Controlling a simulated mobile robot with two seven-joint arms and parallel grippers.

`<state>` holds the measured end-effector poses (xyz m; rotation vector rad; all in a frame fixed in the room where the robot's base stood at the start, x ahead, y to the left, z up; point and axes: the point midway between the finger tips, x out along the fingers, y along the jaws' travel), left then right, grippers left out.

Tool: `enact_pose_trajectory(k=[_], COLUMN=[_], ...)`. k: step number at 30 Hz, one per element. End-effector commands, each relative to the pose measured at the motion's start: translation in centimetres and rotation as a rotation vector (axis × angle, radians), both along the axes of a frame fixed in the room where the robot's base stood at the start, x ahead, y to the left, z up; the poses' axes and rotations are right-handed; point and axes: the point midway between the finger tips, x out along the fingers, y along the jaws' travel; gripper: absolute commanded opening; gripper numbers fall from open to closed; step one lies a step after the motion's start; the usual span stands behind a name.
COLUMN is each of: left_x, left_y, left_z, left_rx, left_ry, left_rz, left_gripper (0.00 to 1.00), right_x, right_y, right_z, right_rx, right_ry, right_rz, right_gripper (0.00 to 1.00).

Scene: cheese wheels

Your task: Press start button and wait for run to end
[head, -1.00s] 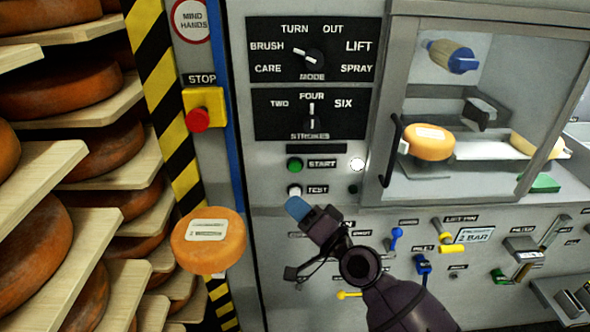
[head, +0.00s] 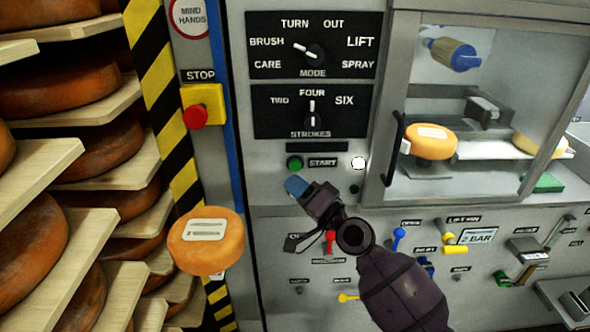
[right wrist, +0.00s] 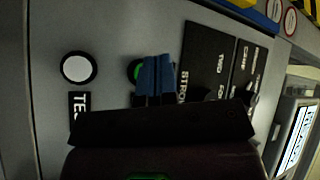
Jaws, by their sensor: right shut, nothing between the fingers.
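The green start button (head: 295,163) sits on the grey panel left of its START label, below the strokes dial. My right gripper (head: 296,186) is shut and empty, with blue fingertips just below the button in the head view. In the right wrist view the blue fingertips (right wrist: 155,78) partly cover the green button (right wrist: 134,71); I cannot tell whether they touch it. The white test button (right wrist: 79,68) shows beside it, while in the head view my gripper hides it. A white lamp (head: 358,163) is right of START. My left gripper is not in view.
A red stop button (head: 195,117) on a yellow box is at the left. The mode dial (head: 314,52) points to BRUSH and the strokes dial (head: 312,112) to FOUR. A cheese wheel (head: 431,141) sits behind the window. Another cheese wheel (head: 206,241) is at the lower left, near loaded shelves.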

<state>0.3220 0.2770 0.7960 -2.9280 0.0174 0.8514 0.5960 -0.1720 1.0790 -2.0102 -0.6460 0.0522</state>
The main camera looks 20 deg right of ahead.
Motion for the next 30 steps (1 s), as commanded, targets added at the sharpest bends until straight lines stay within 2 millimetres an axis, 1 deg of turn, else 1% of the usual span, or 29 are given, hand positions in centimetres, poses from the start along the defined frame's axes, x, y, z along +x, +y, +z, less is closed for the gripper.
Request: enact_pose_trajectory(k=[1, 3, 9, 30], left_x=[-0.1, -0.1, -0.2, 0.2], left_y=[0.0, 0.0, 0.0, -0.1], left_z=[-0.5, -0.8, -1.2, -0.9], left_rx=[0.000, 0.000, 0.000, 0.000], left_ry=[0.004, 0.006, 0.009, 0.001], left_rz=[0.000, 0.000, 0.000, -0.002], left_gripper=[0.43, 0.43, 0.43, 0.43], right_x=[0.5, 1.1, 2.0, 2.2], right_y=[-0.2, -0.3, -0.6, -0.7], right_z=[-0.2, -0.2, -0.1, 0.0], right_rx=[-0.003, -0.003, -0.001, 0.000], right_ry=[-0.001, -0.001, 0.000, -0.001], right_rz=[0.000, -0.001, 0.000, -0.001], right_gripper=[0.00, 0.00, 0.00, 0.00])
